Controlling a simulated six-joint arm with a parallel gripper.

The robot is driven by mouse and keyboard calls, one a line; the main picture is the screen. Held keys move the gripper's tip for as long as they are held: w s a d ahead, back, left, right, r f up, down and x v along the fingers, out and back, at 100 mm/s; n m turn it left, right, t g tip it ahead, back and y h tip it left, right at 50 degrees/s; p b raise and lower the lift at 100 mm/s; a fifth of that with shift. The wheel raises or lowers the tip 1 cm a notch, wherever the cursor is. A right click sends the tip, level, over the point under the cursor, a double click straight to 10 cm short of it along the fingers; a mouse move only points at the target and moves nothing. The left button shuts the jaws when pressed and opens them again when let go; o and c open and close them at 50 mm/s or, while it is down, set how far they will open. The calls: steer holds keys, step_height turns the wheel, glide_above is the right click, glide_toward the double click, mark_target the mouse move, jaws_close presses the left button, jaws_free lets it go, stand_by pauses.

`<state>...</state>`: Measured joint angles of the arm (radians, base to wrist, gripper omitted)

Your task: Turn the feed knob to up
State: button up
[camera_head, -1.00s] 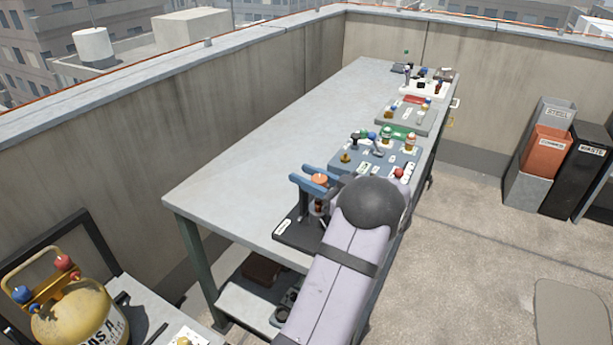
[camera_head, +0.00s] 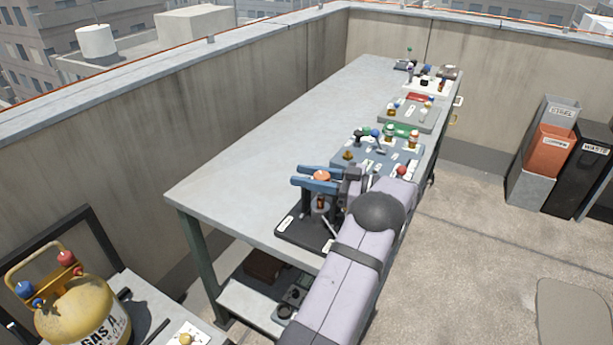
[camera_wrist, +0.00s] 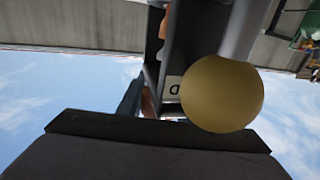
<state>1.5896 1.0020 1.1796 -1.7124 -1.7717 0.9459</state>
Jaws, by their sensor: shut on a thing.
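My arm comes in from the lower right. A white label (camera_head: 284,223) on the plate is too small to read. In the wrist view a brass ball (camera_wrist: 222,93) on a grey rod is very close, beside a label (camera_wrist: 173,89) showing a D. The wrist view does not show the fingertips clearly.
A blue-grey panel (camera_head: 370,158) with several knobs and levers lies just beyond on the bench. More panels stand further back. The left half of the bench (camera_head: 260,150) is clear. A yellow gas cylinder (camera_head: 82,312) stands at the lower left. Bins (camera_head: 551,142) are at the right.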

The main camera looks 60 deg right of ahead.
steer(key=o, duration=1)
steer(key=shift+o, duration=0.2)
steer(key=b+v, duration=0.1)
steer(key=v, duration=0.5)
steer(key=shift+w+f+b, duration=0.1)
steer(key=shift+b, duration=0.25)
steer(key=shift+s+d, duration=0.15)
steer(key=shift+s, duration=0.55)
